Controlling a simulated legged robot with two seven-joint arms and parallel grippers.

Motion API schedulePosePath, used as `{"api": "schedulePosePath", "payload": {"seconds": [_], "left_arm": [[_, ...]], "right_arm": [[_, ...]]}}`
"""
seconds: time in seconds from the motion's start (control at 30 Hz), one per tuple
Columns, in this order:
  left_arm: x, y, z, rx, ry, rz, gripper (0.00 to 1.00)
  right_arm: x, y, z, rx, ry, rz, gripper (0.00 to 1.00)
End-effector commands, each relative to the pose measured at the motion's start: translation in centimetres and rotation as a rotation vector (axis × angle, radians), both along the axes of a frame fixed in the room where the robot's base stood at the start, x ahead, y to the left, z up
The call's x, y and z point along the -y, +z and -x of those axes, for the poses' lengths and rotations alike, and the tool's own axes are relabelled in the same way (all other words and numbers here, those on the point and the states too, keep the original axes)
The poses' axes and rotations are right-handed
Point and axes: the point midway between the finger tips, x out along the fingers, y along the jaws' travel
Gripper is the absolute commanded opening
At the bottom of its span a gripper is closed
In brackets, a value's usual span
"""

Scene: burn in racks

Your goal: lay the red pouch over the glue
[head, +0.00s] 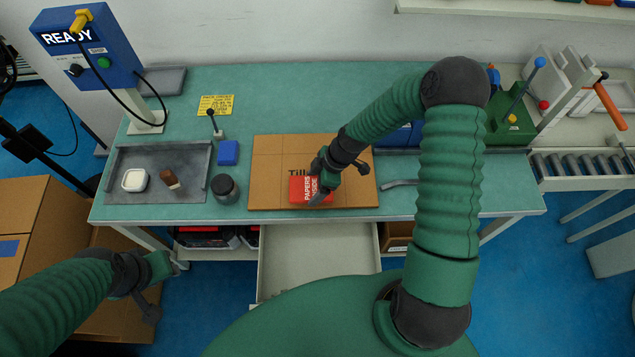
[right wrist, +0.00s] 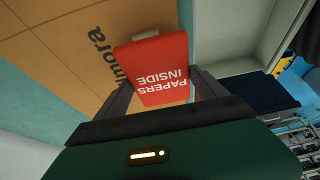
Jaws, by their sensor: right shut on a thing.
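The red pouch (head: 299,189), printed "PAPERS INSIDE", is over the near edge of a flat brown cardboard carton (head: 270,170) on the green bench. In the right wrist view the pouch (right wrist: 155,60) sits between the two dark fingers of my right gripper (right wrist: 163,88). My right gripper (head: 318,197) is shut on it. I cannot tell whether the pouch touches the carton. No glue can be made out; the pouch and gripper cover part of the carton. My left gripper (head: 168,266) is off the bench's front left, its fingers too small to read.
A grey tray (head: 120,160) holds a white dish (head: 134,180) and a brown item (head: 170,179). A dark-lidded jar (head: 225,189) and blue box (head: 228,152) stand left of the carton. An open drawer (head: 290,270) juts out below. A roller conveyor (head: 580,166) is at right.

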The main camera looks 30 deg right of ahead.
Motion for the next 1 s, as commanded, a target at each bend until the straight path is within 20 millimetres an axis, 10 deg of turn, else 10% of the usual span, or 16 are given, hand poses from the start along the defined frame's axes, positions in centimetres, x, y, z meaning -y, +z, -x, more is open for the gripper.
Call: {"api": "schedulePosePath", "payload": {"seconds": [0.53, 0.57, 0.6, 1.0], "left_arm": [[0.0, 1.1, 0.0, 0.0, 0.001, 0.0, 0.36], [0.0, 1.1, 0.0, 0.0, 0.001, 0.0, 0.36], [0.0, 1.1, 0.0, 0.0, 0.001, 0.0, 0.36], [0.0, 1.0, 0.0, 0.0, 0.001, 0.0, 0.36]], "right_arm": [[1.6, -3.7, -0.9, 0.0, -0.001, -0.002, 0.41], [1.6, -3.7, -0.9, 0.0, -0.001, -0.002, 0.85], [1.6, -3.7, -0.9, 0.0, -0.001, -0.002, 0.9], [1.8, -3.1, -0.9, 0.002, -0.002, 0.0, 1.0]]}}
